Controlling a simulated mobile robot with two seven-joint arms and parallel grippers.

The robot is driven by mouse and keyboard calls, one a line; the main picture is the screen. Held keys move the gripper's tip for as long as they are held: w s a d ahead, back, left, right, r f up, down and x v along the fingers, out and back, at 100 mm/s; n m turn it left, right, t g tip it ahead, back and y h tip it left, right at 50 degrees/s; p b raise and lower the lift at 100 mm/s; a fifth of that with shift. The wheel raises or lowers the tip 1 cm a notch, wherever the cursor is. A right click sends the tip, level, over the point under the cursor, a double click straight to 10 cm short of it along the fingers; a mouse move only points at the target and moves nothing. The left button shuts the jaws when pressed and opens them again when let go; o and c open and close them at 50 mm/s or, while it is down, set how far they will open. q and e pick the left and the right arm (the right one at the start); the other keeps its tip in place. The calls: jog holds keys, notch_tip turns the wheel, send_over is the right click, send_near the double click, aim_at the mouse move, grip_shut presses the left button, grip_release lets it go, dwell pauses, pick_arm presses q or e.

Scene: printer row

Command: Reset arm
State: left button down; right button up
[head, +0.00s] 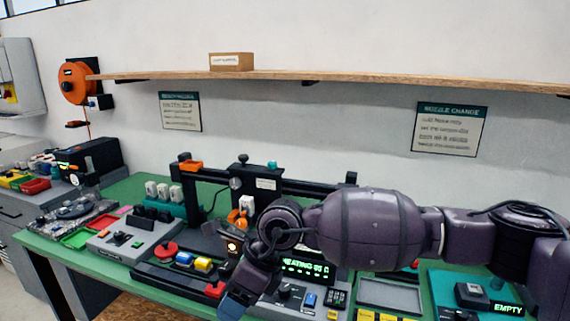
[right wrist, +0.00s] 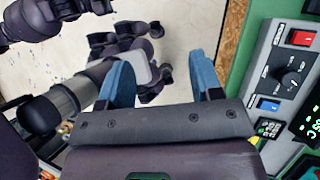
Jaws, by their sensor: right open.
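My right arm reaches in from the right across the head view, in front of the printer bench. My right gripper (head: 236,294) points down at the bench's front edge, beside the control panel with the green "HEATING" display (head: 305,268). In the right wrist view its two blue fingers (right wrist: 160,78) stand wide apart with nothing between them. Below them show the floor and dark parts of my own body. My left gripper shows in neither view. The arm hides part of the bench's middle.
The green bench (head: 38,240) is crowded with a printer gantry (head: 262,184), a red knob (head: 166,248) and coloured blocks. The wrist view shows a panel with a red switch (right wrist: 302,38) close right of the gripper. A wooden shelf (head: 380,82) runs above.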

jog(key=s+a+r+m+y, duration=0.1)
jog(key=a+r+m+y, duration=0.25)
jog(key=r+y, duration=0.35)
jog(key=s+a+r+m+y, duration=0.1)
jog(key=a+r+m+y, duration=0.2)
jog(key=r+m+y, duration=0.4)
jog(key=w+d+r+m+t+y, duration=0.25)
jog(key=w+d+m+t, duration=0.25)
jog(key=m+t, duration=0.35)
jog(key=w+d+f+m+t+h, duration=0.3)
jog(key=d+f+m+t+h, duration=0.3)
jog(key=d+f+m, duration=0.4)
jog(key=w+d+f+m+t+h, duration=0.2)
jog(key=d+f+m+t+h, duration=0.45)
jog(key=m, duration=0.55)
jog(key=s+d+f+m+g+h, duration=0.2)
jog(key=s+d+f+m+h, duration=0.1)
jog(key=d+f, duration=0.35)
jog(key=s+d+f+m+g+h, duration=0.1)
jog(key=s+d+f+m+h, duration=0.3)
jog(key=f, duration=0.3)
jog(key=s+d+f+m+g+h, duration=0.1)
jog(key=s+d+f+g, duration=0.1)
jog(key=s+d+f, duration=0.3)
jog(key=s+d+f+m+g+h, duration=0.2)
jog(key=s+d+f, duration=0.3)
jog(key=s+f, duration=0.5)
jog(key=s, duration=0.4)
jog(key=shift+d+f+g, duration=0.35)
jog(key=shift+g, duration=0.05)
